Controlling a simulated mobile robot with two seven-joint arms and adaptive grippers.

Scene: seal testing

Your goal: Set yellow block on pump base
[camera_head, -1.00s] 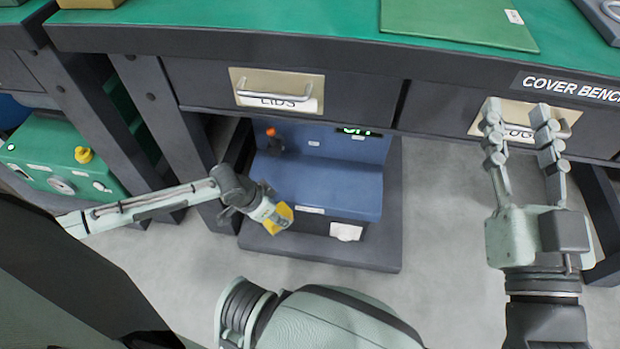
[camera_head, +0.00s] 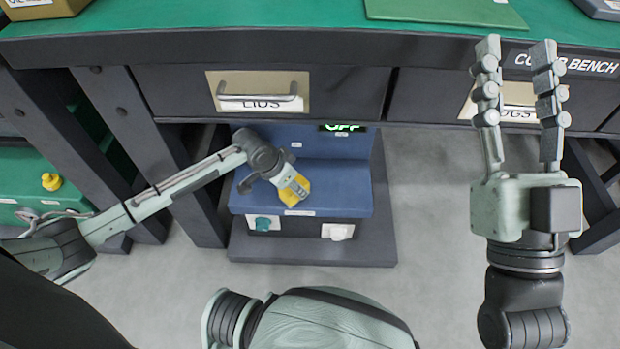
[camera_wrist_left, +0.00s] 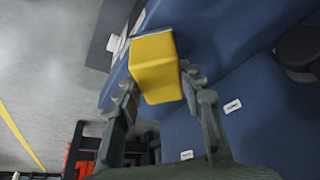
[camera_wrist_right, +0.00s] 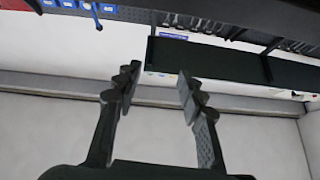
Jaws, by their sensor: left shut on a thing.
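A yellow block (camera_head: 298,192) is held in my left gripper (camera_head: 290,182), in front of the low blue step of the pump unit (camera_head: 345,190). In the left wrist view the yellow block (camera_wrist_left: 155,68) sits between the two fingers, with the blue surface close behind it. I cannot tell whether the block touches that surface. The dark grey base plate (camera_head: 330,252) of the unit lies on the floor below it. My right gripper (camera_head: 516,50) is open and empty, raised in front of the bench drawers at the right.
The bench (camera_head: 330,40) with its drawers overhangs the pump unit. A bench leg (camera_head: 150,150) stands left of the unit, close to my left arm. A green machine (camera_head: 30,180) is at the far left. Grey floor (camera_head: 430,200) is free at the right.

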